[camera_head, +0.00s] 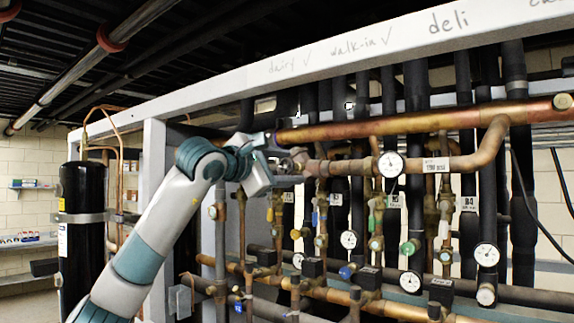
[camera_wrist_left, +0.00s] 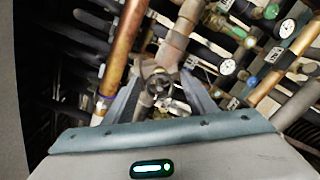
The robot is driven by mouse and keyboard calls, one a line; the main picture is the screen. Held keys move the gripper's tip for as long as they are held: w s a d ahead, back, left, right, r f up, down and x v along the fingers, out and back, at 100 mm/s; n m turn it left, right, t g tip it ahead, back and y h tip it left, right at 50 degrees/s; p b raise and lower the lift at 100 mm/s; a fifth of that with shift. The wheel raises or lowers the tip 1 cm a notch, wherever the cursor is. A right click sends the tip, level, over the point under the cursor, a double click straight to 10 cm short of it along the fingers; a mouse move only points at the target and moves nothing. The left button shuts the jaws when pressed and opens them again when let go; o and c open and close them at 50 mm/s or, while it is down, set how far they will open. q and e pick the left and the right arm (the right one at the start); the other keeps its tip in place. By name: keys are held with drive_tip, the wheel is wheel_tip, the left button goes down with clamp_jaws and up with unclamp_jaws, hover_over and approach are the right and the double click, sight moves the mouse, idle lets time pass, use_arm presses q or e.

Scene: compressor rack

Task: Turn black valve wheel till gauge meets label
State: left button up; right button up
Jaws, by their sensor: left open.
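The black valve wheel (camera_wrist_left: 158,82) shows in the left wrist view at the end of a copper pipe, between the two fingers of my left gripper (camera_wrist_left: 160,92). The fingers are open, one on each side of the wheel; I cannot tell whether they touch it. In the head view my left gripper (camera_head: 285,158) reaches the left end of the pipe and mostly hides the wheel. The gauge (camera_head: 390,164), round and white-faced, sits on that pipe to the right. The white label (camera_head: 436,165) reads about 190 psi. The needle is too small to read. My right gripper is not in view.
A thick copper pipe (camera_head: 400,126) runs just above the gripper. A white frame beam (camera_head: 350,52) crosses above the rack. Several other gauges, valves and black insulated pipes crowd below and behind. A black tank (camera_head: 84,220) stands at the left.

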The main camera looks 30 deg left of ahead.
use_arm(q)
drive_tip(key=shift+c, duration=0.2)
drive_tip(key=c, duration=1)
drive_tip(key=shift+f, duration=0.1)
drive_tip(key=shift+n+b, duration=0.5)
drive_tip(key=shift+b, duration=0.05)
drive_tip(key=n+b, duration=0.2)
drive_tip(key=shift+f+n, duration=0.1)
drive_tip(key=shift+n, duration=0.2)
drive_tip(key=n+b, duration=0.1)
drive_tip(key=n, duration=0.1)
drive_tip(key=shift+n+b, duration=0.35)
drive_tip(key=shift+n, duration=0.55)
